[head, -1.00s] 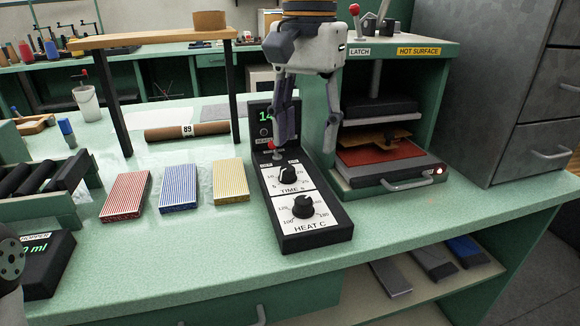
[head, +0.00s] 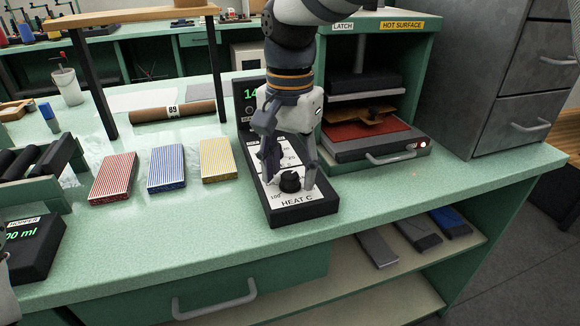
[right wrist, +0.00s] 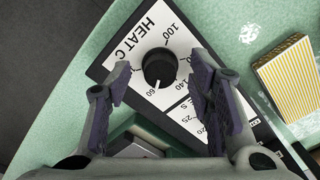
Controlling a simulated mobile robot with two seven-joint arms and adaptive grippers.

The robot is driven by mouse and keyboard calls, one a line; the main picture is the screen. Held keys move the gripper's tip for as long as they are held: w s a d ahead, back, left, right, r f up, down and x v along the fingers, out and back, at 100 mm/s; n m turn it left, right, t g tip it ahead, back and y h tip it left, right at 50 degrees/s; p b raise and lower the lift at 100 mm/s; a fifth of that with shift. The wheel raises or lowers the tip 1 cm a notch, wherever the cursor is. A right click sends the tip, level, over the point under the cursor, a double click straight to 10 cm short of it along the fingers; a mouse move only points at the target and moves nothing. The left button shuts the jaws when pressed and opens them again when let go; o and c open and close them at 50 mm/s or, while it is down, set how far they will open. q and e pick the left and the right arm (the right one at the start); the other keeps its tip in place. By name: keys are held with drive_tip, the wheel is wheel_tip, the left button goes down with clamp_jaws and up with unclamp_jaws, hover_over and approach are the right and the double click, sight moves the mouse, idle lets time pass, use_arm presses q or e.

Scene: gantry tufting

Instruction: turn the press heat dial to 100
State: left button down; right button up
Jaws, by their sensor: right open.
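The heat dial (head: 290,181) is a black knob on the white "HEAT C" face of the dark control box (head: 305,213). The dial also shows in the right wrist view (right wrist: 159,67), its white pointer line near a partly visible mark ending in 60. The 100 mark is on the far side of the knob there. My right gripper (head: 290,177) is open above the heat dial, with one finger on each side. In the right wrist view the fingers (right wrist: 160,76) look apart from the knob. The arm covers much of the time dial in the head view.
The press (head: 375,148) with its "HOT SURFACE" label stands right of the box. Red, blue and yellow striped blocks (head: 219,160) lie to the left. A brown roll (head: 172,112) lies behind them. The green bench top (head: 190,240) is clear in front.

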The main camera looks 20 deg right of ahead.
clamp_jaws()
